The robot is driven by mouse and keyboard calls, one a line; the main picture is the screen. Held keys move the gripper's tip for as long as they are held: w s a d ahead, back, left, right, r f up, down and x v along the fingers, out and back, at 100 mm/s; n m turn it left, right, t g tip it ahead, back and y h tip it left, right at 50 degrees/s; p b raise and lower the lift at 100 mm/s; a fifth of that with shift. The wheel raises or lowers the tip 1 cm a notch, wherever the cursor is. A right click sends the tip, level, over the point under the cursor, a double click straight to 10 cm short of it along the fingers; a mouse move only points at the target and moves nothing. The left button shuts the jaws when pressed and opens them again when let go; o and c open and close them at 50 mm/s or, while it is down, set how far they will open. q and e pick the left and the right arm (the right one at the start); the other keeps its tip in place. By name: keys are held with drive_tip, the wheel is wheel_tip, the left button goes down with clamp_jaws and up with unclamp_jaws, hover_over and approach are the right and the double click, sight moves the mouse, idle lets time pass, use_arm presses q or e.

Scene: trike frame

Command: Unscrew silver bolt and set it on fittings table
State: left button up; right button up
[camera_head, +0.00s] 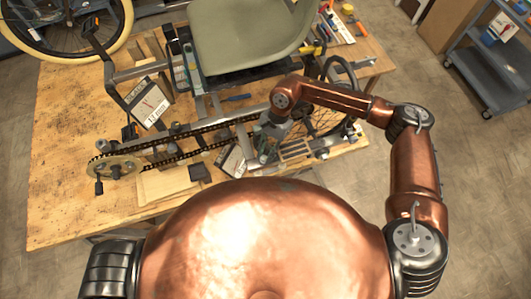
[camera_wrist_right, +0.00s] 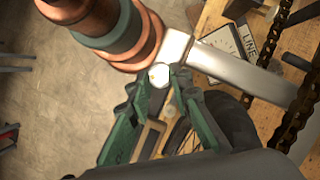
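My right gripper (camera_head: 264,144) reaches in at the near side of the trike frame, by the end of the chain (camera_head: 225,124). In the right wrist view its green fingers (camera_wrist_right: 162,84) are close together, one on each side of the round silver bolt (camera_wrist_right: 159,76). They appear to be shut on it. The bolt sits beside the end of a silver square bar (camera_wrist_right: 225,65). My arm hides the bolt in the head view. I cannot tell which surface is the fittings table. My left gripper is not in view.
The trike frame lies on a wooden table (camera_head: 60,150), with a green seat (camera_head: 245,35) and a yellow-rimmed wheel (camera_head: 65,45). A box marked LINE (camera_wrist_right: 240,38) lies below the bar. A grey cart (camera_head: 495,75) stands at right. The floor between is clear.

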drive_tip(key=shift+o, duration=0.6)
drive_tip(key=m, duration=0.2)
drive_tip(key=m+t+y, duration=0.1)
drive_tip(key=m, duration=0.2)
drive_tip(key=shift+s+d+m+t, duration=0.2)
drive_tip(key=shift+s+m+t, duration=0.1)
drive_tip(key=shift+t, duration=0.1)
drive_tip(key=m+t, duration=0.1)
drive_tip(key=m, duration=0.2)
drive_tip(key=m+t, duration=0.1)
drive_tip(key=m, duration=0.2)
drive_tip(key=shift+s+y, duration=0.15)
drive_tip(key=shift+y, duration=0.25)
drive_tip(key=shift+c, duration=0.3)
